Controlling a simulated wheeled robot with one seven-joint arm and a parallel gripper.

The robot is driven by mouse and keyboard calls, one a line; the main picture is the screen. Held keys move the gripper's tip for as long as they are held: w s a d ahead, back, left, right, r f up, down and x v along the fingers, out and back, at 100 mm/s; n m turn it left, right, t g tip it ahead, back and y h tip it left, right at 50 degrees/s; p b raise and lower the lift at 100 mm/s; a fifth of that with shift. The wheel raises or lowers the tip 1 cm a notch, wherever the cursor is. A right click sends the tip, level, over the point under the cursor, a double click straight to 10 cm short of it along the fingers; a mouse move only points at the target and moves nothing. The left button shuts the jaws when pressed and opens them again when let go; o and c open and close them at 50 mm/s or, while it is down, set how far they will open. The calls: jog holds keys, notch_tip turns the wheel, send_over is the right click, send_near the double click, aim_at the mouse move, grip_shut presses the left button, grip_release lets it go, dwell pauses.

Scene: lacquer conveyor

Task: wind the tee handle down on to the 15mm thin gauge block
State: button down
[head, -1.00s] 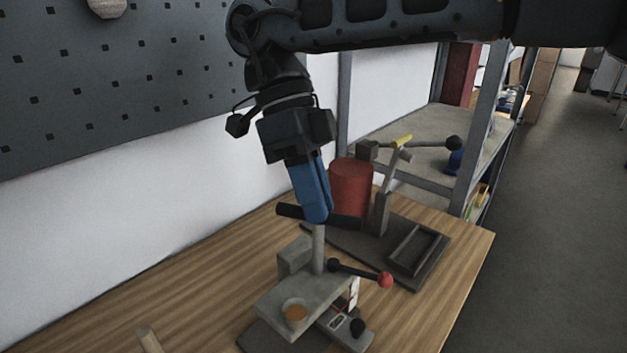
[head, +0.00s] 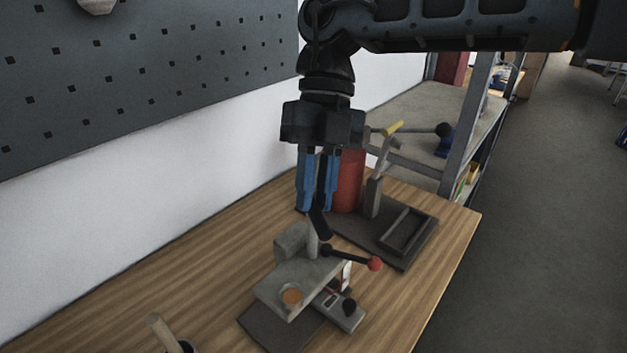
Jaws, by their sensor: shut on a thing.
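The tee handle is a dark crossbar (head: 321,224) on top of a grey upright spindle (head: 313,242), which rises from a small grey press (head: 284,284) on the wooden bench. My gripper (head: 316,205) points down from above with its blue fingers on either side of the crossbar, shut on it. The crossbar's near end sticks out below the fingers, and its far end is hidden behind them. I cannot make out the 15mm thin gauge block for certain. The space under the press's top plate is mostly hidden from this view.
Behind stand a red cylinder (head: 349,182) and a dark tray (head: 408,237). A wooden handle (head: 161,331) rises at front left. The bench's left side is clear.

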jog(key=m, duration=0.1)
jog(key=m+y, duration=0.1)
jog(key=m, duration=0.1)
jog(key=shift+s+d+f+m+t, duration=0.15)
jog(key=shift+d+m+t, duration=0.05)
jog(key=shift+m+t, duration=0.1)
jog(key=m+y, duration=0.1)
jog(key=m+t+b, duration=0.1)
jog(key=m, duration=0.1)
jog(key=shift+s+d+f+m+y, duration=0.1)
jog(key=shift+s+m+y, duration=0.05)
jog(key=shift+m+y, duration=0.2)
jog(key=m+b, duration=0.1)
jog(key=m, duration=0.1)
jog(key=m+t+y+b, duration=0.1)
jog(key=m+b, duration=0.1)
jog(key=shift+s+f+t, duration=0.1)
jog(key=shift+s+t, duration=0.05)
jog(key=shift+t, duration=0.15)
jog(key=shift+s+m+t+y+b, duration=0.1)
jog(key=shift+m+t+y+b, duration=0.15)
jog(key=shift+m+t+b, duration=0.65)
jog(key=shift+m+g+b, duration=0.3)
jog(key=shift+m, duration=0.25)
jog(key=c, duration=1.1)
grip_release()
jog(key=shift+r, duration=0.25)
jog(key=shift+o, duration=0.2)
